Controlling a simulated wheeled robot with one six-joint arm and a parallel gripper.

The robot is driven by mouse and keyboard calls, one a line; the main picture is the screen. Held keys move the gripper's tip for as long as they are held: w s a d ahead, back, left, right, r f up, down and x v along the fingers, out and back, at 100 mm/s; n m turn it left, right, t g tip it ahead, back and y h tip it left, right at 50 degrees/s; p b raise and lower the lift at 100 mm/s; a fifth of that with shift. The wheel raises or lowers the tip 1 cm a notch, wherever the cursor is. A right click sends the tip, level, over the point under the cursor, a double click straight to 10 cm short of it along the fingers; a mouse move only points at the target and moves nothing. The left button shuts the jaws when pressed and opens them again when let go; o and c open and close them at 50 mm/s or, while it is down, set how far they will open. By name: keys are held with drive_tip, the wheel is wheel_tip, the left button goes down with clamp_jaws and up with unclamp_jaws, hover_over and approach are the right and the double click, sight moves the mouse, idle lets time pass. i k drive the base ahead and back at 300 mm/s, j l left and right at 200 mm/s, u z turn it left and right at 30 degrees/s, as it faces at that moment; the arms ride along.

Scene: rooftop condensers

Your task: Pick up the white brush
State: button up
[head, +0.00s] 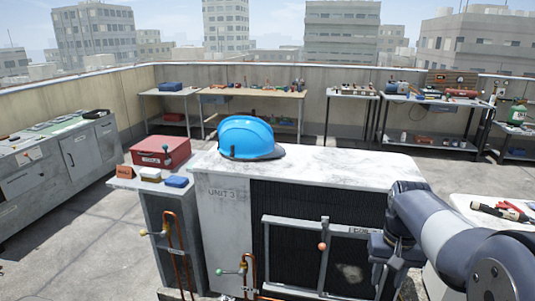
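A small block-shaped item with a pale lower part and a tan top (151,175) lies on the narrow grey cabinet at the left of the condenser. It may be the white brush, but it is too small to be sure. A small blue item (176,182) lies just right of it, and a red toolbox (160,151) stands behind it. My arm comes in from the lower right and bends down at the right end of the condenser. My gripper's fingers do not show, and the arm is well apart from the small items.
A blue hard hat (245,138) sits on the condenser top (340,163). Copper pipes with valves stand at the cabinet's front. A grey unit (60,165) stands at the left. Cluttered workbenches (255,93) line the back wall. A white surface with tools (470,207) is at the right.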

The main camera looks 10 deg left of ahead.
sight(146, 174)
drive_tip(key=i+j, duration=0.2)
drive_tip(key=j, duration=0.4)
drive_tip(key=i+j, duration=0.2)
drive_tip(key=j, duration=0.4)
drive_tip(key=i+j, duration=0.2)
drive_tip(key=j, duration=0.4)
drive_tip(key=i+j, duration=0.2)
drive_tip(key=j, duration=0.4)
drive_tip(key=i+j, duration=0.2)
drive_tip(key=j, duration=0.4)
drive_tip(key=i+j, duration=0.15)
drive_tip(key=j, duration=0.45)
drive_tip(key=i+j, duration=0.2)
drive_tip(key=j, duration=0.4)
drive_tip(key=i+j, duration=0.2)
drive_tip(key=j, duration=0.4)
